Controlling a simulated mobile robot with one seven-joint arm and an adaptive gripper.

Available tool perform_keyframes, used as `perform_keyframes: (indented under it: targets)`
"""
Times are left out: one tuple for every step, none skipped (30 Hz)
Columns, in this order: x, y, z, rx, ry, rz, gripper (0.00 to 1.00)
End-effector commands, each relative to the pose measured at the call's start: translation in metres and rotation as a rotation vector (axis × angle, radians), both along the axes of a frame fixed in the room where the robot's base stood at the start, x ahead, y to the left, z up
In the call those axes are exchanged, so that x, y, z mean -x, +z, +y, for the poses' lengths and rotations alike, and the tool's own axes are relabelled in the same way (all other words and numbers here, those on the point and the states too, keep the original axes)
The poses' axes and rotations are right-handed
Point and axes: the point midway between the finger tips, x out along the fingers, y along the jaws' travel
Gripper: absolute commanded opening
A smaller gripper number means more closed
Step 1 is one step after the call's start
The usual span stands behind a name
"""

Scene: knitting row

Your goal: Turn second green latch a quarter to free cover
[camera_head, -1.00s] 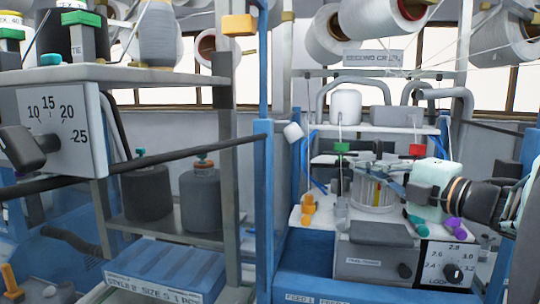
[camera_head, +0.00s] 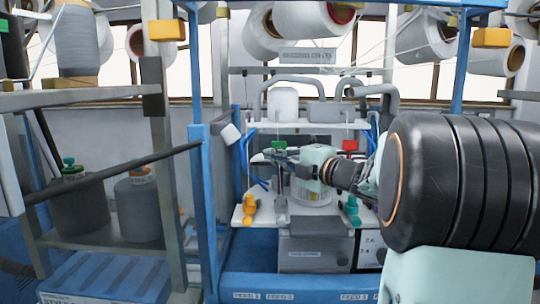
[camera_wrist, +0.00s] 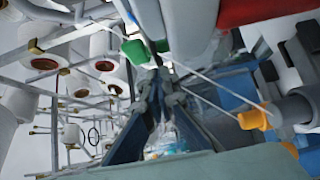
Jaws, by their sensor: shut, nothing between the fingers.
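A teal-green latch (camera_head: 351,209) stands at the right front of the knitting machine's white plate (camera_head: 238,216) in the head view. An orange latch (camera_head: 250,209) stands at the left front; it also shows in the wrist view (camera_wrist: 257,118). I cannot tell which latch counts as second, or make out its turn angle. The ribbed cylinder (camera_head: 312,198) is partly behind my arm. My gripper (camera_head: 266,155) is shut and empty, reaching left above the plate near a green block (camera_head: 279,145). In the wrist view its fingers (camera_wrist: 160,78) meet just below that green block (camera_wrist: 137,50).
A red block (camera_head: 349,146) hangs right of the green one. Blue posts (camera_head: 204,210) and a dark rail (camera_head: 120,172) stand left. A grey box (camera_head: 313,252) is below the plate.

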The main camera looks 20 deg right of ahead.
Motion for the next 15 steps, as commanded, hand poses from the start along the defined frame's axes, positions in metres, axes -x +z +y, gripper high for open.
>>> perform_keyframes:
  targets:
    - [-0.0004, 0.0000, -0.0005, 0.000, 0.000, 0.000, 0.00]
    - [-0.0005, -0.0001, -0.0004, 0.000, 0.000, 0.000, 0.00]
    - [-0.0004, -0.0001, -0.0005, 0.000, -0.001, 0.000, 0.00]
    - [-0.0004, -0.0001, -0.0005, 0.000, -0.001, 0.000, 0.00]
    - [-0.0004, -0.0001, -0.0004, 0.000, -0.001, 0.000, 0.00]
    - [-0.0004, -0.0001, -0.0004, 0.000, 0.000, 0.000, 0.00]
    - [-0.0003, 0.0000, -0.0004, 0.000, 0.000, 0.000, 0.00]
    - [-0.0002, 0.0000, -0.0003, 0.000, 0.000, 0.000, 0.00]
    - [-0.0003, -0.0001, -0.0002, 0.001, -0.001, 0.000, 0.00]
    - [-0.0003, -0.0002, -0.0001, 0.001, -0.002, 0.000, 0.00]
    - [-0.0004, -0.0004, 0.0001, 0.001, -0.003, 0.000, 0.00]
    - [-0.0006, -0.0006, 0.0004, 0.001, -0.007, 0.000, 0.00]
    - [-0.0009, -0.0009, 0.0008, 0.002, -0.011, -0.001, 0.00]
    - [-0.0012, -0.0011, 0.0013, 0.003, -0.016, -0.001, 0.00]
    - [-0.0015, -0.0014, 0.0022, 0.004, -0.023, -0.002, 0.00]
